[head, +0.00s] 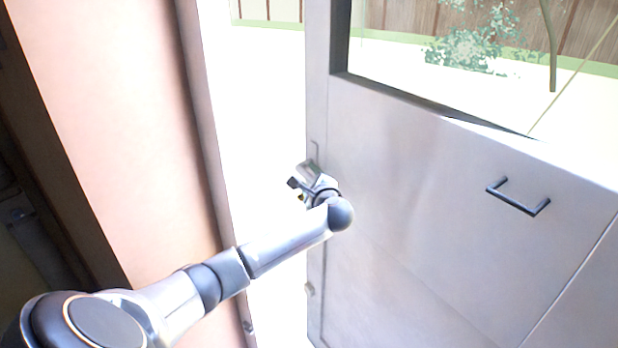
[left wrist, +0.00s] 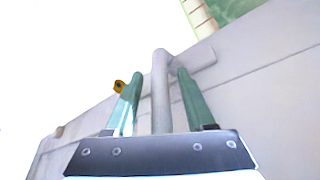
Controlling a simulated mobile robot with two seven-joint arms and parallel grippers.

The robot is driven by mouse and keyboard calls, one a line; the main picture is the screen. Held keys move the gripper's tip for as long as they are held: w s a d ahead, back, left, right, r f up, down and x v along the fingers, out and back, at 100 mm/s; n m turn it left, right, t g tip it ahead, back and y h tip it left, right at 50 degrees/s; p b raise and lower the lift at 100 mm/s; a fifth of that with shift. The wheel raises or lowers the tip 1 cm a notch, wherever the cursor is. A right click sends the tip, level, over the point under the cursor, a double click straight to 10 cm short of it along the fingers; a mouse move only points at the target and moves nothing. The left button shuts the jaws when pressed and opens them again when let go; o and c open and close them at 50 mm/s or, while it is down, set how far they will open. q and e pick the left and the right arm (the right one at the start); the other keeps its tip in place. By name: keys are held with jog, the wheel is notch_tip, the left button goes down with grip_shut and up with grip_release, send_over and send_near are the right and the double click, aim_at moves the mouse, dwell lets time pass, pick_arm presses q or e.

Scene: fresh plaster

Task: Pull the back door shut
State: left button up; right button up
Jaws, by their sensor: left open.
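The back door (head: 420,170) is pale grey with a window in its upper part. It stands open, with a bright gap between its left edge and the door frame (head: 205,130). A pale lever handle (left wrist: 160,95) is near that edge. My left gripper (left wrist: 156,77) is open, with its two green fingers on either side of the handle. Whether either finger touches it I cannot tell. In the head view my left gripper (head: 299,187) is at the door's left edge, and my wrist hides part of the handle. My right gripper is not in view.
A dark bar handle (head: 517,197) is fixed on the door's face to the right. A pinkish wall (head: 110,120) stands left of the opening. Outside are bright ground, a bush (head: 470,50) and a wooden fence (head: 400,15).

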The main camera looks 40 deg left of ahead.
pick_arm(q)
grip_shut()
dwell(0.4)
dwell(1.0)
